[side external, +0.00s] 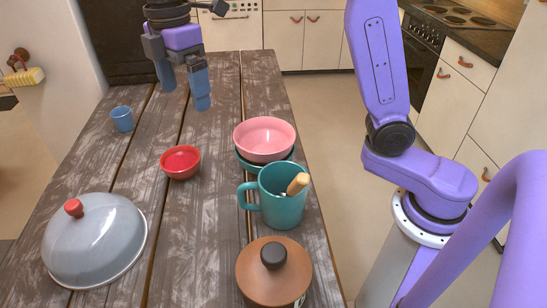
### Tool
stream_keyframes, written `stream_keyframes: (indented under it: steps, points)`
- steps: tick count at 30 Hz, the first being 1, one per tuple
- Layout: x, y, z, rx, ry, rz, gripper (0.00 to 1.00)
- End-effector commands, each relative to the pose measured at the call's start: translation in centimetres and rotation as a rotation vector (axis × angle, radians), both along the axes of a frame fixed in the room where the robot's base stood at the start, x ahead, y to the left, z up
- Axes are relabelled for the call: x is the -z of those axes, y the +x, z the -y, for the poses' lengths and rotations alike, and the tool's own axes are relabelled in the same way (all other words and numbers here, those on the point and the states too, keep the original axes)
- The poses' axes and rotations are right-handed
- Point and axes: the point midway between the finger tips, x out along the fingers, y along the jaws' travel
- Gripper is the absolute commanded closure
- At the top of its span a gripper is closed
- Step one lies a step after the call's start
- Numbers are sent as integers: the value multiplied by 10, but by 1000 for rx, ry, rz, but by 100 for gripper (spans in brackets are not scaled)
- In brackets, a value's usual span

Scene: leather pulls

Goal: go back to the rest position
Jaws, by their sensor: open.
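My gripper (184,90) is at the far end of the wooden table (215,220), at the top of the side external view. Its two blue-grey fingers point down and stand apart, with nothing seen between them. The fingers are behind the red bowl and to the right of the small blue cup (122,119), apart from both. The purple arm is at the right of the view.
A red bowl (180,162) sits mid-table. A pink bowl (264,139) rests in a teal bowl (247,163). A teal mug (284,208) holds a wooden-handled utensil (298,184). A grey dome lid (95,245) and a brown lidded pot (274,277) stand in front.

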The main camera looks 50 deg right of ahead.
Motion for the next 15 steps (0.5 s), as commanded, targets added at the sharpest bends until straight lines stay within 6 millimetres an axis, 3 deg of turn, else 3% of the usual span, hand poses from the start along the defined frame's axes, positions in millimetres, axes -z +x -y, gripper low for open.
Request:
stream_keyframes:
  steps: [8, 15]
  points:
    - [26, -52, 67, 321, -5, -48, 0]
    - [52, -112, 121, 599, -20, -87, 0]
